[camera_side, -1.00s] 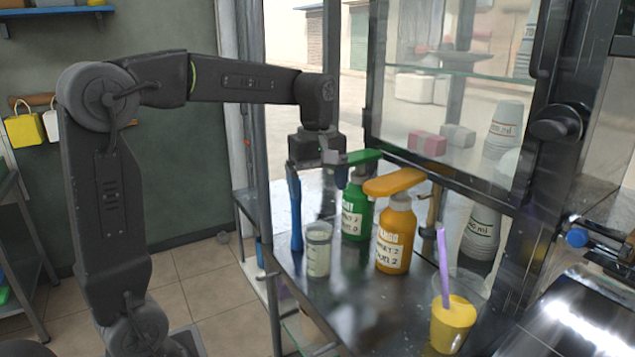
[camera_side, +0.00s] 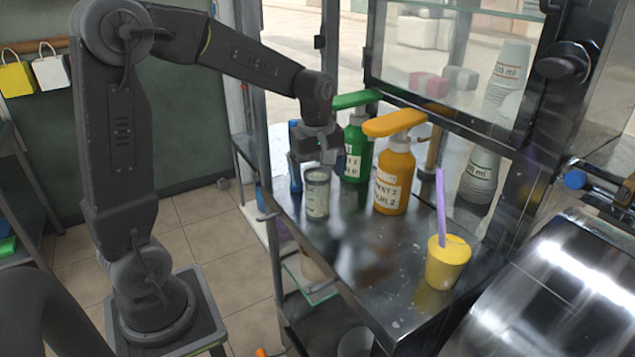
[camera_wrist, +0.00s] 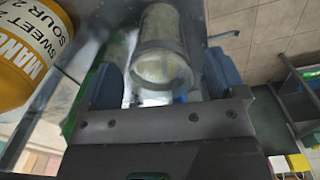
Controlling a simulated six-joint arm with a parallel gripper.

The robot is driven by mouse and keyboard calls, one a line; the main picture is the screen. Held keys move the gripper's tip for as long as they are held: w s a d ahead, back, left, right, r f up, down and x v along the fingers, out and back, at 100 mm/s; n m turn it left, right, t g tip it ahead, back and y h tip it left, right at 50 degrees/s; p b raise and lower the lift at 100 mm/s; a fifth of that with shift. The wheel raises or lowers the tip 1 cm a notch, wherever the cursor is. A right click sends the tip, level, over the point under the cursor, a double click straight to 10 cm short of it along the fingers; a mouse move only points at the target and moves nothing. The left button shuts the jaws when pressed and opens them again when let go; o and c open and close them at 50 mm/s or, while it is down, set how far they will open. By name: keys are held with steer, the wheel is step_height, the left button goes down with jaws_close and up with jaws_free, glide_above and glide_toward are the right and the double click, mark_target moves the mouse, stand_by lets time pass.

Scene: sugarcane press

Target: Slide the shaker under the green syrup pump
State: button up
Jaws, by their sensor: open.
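The shaker (camera_side: 317,196), a small clear cup with pale contents, stands upright at the left edge of the metal counter. My gripper (camera_side: 318,160) is low over its top. In the wrist view the shaker (camera_wrist: 160,65) lies between the two spread bluish fingers of my gripper (camera_wrist: 163,82), which are open on either side of it. Whether they touch it I cannot tell. The green syrup pump (camera_side: 357,152) stands just behind and right of the shaker, partly hidden by my gripper. The shaker is beside it, not under its spout.
An orange mango pump bottle (camera_side: 394,175) stands right of the green one and also shows in the wrist view (camera_wrist: 25,50). A yellow cup (camera_side: 447,262) with a purple straw is at front right. A blue upright object (camera_side: 295,158) is behind the shaker. The middle counter is clear.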

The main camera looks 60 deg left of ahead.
steer(key=shift+f, duration=1.6)
steer(key=shift+c, duration=0.3)
steer(key=c, duration=1.2)
steer(key=shift+w, duration=0.1)
